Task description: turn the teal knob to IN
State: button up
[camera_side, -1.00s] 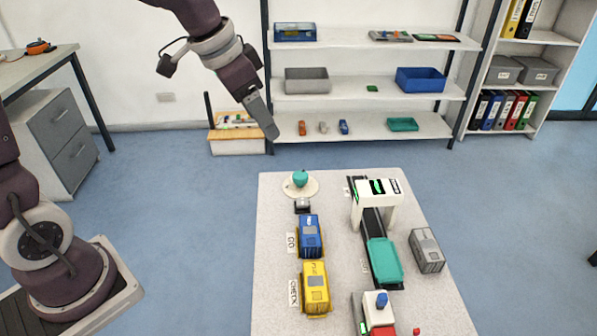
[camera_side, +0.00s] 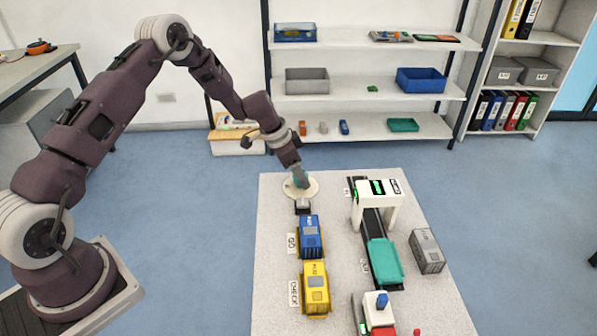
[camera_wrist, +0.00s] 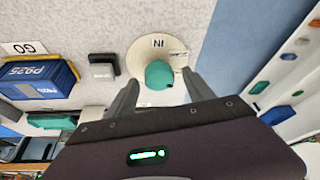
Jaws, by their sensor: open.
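The teal knob (camera_wrist: 159,75) stands on a round cream dial plate (camera_wrist: 139,52) with an IN label printed near its edge. In the side view the dial plate (camera_side: 313,188) is at the table's far left corner, and the knob is mostly hidden by my gripper (camera_side: 299,182). In the wrist view my gripper (camera_wrist: 160,85) is open, with one finger on each side of the knob. A gap shows between the knob and each finger there. I cannot tell which label the knob points to.
A small dark block with a grey top (camera_side: 303,206) sits just in front of the dial. Blue (camera_side: 311,237) and yellow (camera_side: 316,288) containers follow. A white gantry (camera_side: 378,189) spans a dark track with a teal tray (camera_side: 384,262); a grey container (camera_side: 426,250) stands right.

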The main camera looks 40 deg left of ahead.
jog(key=shift+c, duration=0.4)
grip_shut()
jog(key=n, duration=0.2)
jog(key=n+y, duration=0.1)
jog(key=n, duration=0.1)
jog(key=n+y, duration=0.1)
jog(key=shift+d+n+t, duration=0.25)
jog(key=shift+n+t, duration=0.15)
jog(key=n+y, duration=0.1)
jog(key=n, duration=0.2)
jog(key=n+y, duration=0.1)
jog(key=n, duration=0.2)
jog(key=shift+d+g+y, duration=0.15)
jog(key=shift+g+y, duration=0.15)
jog(key=n+g, duration=0.1)
jog(key=n, duration=0.2)
jog(key=n+g+y, duration=0.1)
jog(key=n, duration=0.2)
jog(key=shift+w+d+n+y, duration=0.1)
jog(key=shift+w+n+y, duration=0.05)
jog(key=shift+n+y, duration=0.2)
jog(key=n+g, duration=0.1)
jog(key=n, duration=0.4)
jog(key=shift+w+g, duration=0.1)
jog(key=shift+g, duration=0.3)
jog(key=shift+n, duration=0.35)
